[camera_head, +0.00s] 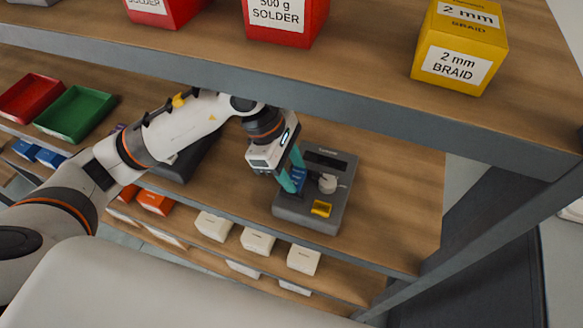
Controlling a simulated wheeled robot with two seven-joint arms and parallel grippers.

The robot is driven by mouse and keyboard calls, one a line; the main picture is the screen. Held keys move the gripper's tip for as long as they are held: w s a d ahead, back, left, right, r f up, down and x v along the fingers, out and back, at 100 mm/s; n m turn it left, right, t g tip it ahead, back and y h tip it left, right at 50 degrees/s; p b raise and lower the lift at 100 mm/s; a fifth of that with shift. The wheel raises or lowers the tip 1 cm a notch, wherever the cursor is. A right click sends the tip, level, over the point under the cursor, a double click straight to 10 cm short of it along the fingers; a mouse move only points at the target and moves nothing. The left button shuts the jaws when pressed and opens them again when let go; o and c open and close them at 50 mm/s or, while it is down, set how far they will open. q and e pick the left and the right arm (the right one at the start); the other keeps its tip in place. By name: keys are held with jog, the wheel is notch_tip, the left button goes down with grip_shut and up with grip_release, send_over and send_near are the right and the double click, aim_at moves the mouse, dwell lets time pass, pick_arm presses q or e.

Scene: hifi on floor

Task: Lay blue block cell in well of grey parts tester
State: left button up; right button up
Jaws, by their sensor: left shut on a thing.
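The grey parts tester (338,205) stands on the middle shelf, right of centre. It has a dark display at the back, a light grey knob and a yellow part at the front. My left gripper (292,181) reaches over the tester's left side with its teal fingers pointing down. It is shut on the blue block cell (299,176), which shows between the fingers. The cell is at or just above the tester's left part; I cannot tell whether it touches the well, which the fingers and cell hide. My right gripper is not in view.
The upper shelf (350,72) overhangs, with red solder boxes (284,20) and a yellow braid box (460,45). Green (76,113) and red (30,97) trays sit at left. White boxes (257,242) line the lower shelf. The middle shelf right of the tester is bare.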

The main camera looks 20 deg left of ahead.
pick_arm(q)
jog(key=shift+s+f+b, duration=0.1)
jog(key=shift+f+b, duration=0.1)
jog(key=shift+b, duration=0.25)
dwell(0.8)
jog(key=o, duration=1)
jog(key=shift+f, duration=0.1)
jog(key=shift+o, duration=0.2)
